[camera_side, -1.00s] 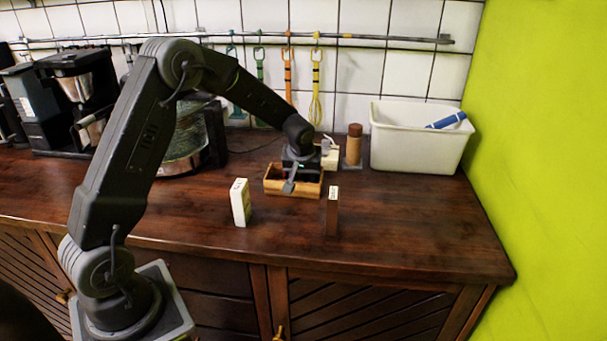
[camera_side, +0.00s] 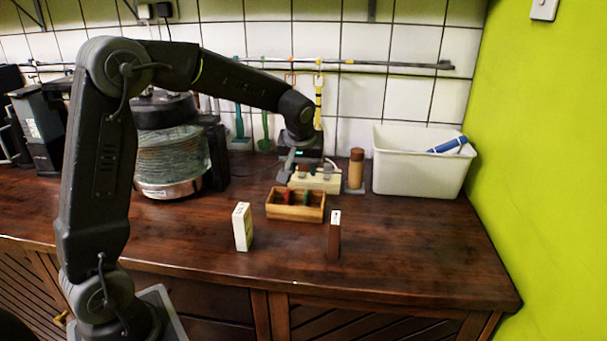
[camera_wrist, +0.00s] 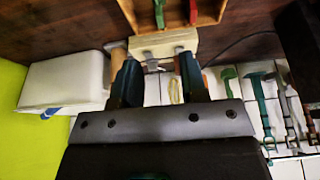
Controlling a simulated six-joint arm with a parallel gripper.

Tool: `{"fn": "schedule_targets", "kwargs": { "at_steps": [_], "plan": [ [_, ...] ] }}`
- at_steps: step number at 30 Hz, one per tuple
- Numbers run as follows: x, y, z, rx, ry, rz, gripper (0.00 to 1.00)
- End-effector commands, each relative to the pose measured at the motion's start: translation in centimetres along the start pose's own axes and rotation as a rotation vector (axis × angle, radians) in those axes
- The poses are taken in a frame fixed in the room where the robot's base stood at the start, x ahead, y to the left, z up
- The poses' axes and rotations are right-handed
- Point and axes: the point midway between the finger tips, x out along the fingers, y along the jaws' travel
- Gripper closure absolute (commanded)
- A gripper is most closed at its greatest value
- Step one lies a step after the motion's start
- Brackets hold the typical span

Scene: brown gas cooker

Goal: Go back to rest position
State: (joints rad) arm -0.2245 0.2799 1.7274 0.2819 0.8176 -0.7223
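My gripper (camera_side: 290,172) hangs above the counter, behind the wooden box and in front of the tiled wall. In the wrist view my gripper (camera_wrist: 160,75) shows two dark fingers well apart with nothing held between them. The small wooden box (camera_side: 296,215) stands on the counter below it, with red and green items inside. The box (camera_wrist: 205,12) also shows at the top of the wrist view. A pale wooden block (camera_side: 316,180) with plugs stands behind the box, close to my gripper; I cannot tell whether they touch.
A white carton (camera_side: 242,227) and a dark brown carton (camera_side: 334,237) stand upright at the front. A pepper mill (camera_side: 356,169) and a white tub (camera_side: 415,172) are at the right. Utensils (camera_side: 318,95) hang behind. The front right counter is clear.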

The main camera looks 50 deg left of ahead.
Motion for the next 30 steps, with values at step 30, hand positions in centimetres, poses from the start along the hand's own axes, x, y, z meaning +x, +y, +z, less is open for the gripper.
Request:
{"fn": "schedule_targets", "kwargs": {
  "at_steps": [30],
  "plan": [
    [-15.6, -7.5, 22.5, 0.668, 0.086, 0.316, 0.6]
  ]
}}
